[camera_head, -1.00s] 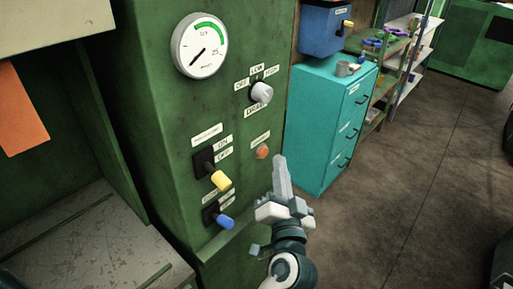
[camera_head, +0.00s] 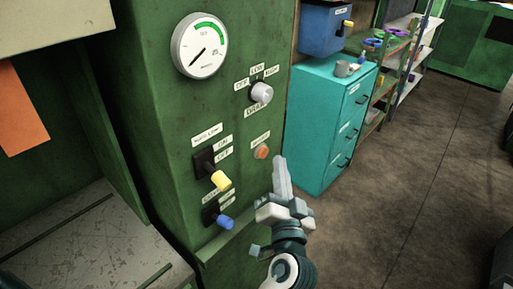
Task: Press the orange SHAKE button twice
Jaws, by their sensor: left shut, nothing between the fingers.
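The orange button (camera_head: 262,152) sits on the green machine panel (camera_head: 160,110), with a small label above it too small to read surely. My left gripper (camera_head: 280,162) is shut and empty. Its fingertips show just right of and slightly below the button, with a visible gap in the picture. I cannot tell how far it stands out from the panel. The button face is in plain view. My right gripper is not in view.
A yellow-handled switch (camera_head: 221,181) and a blue-handled switch (camera_head: 224,222) stick out left of my gripper. A grey knob (camera_head: 261,92) and a round gauge (camera_head: 200,45) are higher up. A teal cabinet (camera_head: 325,125) stands behind; open floor lies right.

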